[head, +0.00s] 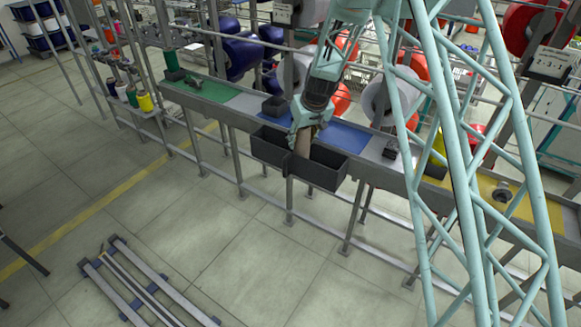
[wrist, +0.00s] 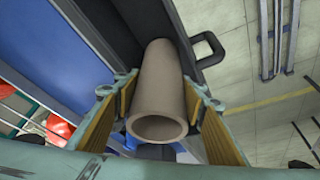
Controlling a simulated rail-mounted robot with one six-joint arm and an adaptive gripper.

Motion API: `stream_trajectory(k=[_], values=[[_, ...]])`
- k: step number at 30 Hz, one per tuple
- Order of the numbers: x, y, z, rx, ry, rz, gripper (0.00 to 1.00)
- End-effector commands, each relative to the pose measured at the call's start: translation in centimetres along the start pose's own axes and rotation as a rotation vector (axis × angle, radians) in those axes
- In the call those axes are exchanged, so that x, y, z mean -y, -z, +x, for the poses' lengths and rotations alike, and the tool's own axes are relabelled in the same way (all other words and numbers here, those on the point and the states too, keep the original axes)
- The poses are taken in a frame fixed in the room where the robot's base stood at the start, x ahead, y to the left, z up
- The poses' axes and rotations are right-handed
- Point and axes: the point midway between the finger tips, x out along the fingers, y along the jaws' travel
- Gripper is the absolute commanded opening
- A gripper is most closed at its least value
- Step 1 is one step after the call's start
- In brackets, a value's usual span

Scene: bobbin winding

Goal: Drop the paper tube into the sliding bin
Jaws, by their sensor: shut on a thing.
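The paper tube (wrist: 160,92) is a plain brown hollow cylinder. In the wrist view its near open end faces me and its far end points toward the dark bin. My gripper (wrist: 162,108) is shut on the tube, with a pad on each side of it. In the head view my gripper (head: 302,130) points down with the tube (head: 302,146) below it, over the sliding bin. The sliding bin (head: 322,176) is a dark grey open box on the front of the bench, with a handle (wrist: 209,48). I cannot tell whether the tube's lower end touches the bin.
The long bench carries a green mat (head: 206,90), a blue mat (head: 340,134) and a yellow mat (head: 490,188). A small dark box (head: 274,107) stands left of my gripper. Large spools and rails stand behind. The floor in front is mostly clear.

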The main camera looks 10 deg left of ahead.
Motion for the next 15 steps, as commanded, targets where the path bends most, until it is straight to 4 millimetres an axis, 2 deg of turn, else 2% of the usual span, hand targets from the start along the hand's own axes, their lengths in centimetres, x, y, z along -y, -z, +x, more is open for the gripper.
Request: stream_trajectory(k=[14, 15], values=[[0.00, -0.21, 0.46, 0.000, 0.000, 0.000, 0.27], [0.00, -0.21, 0.46, 0.000, 0.000, 0.000, 0.41]])
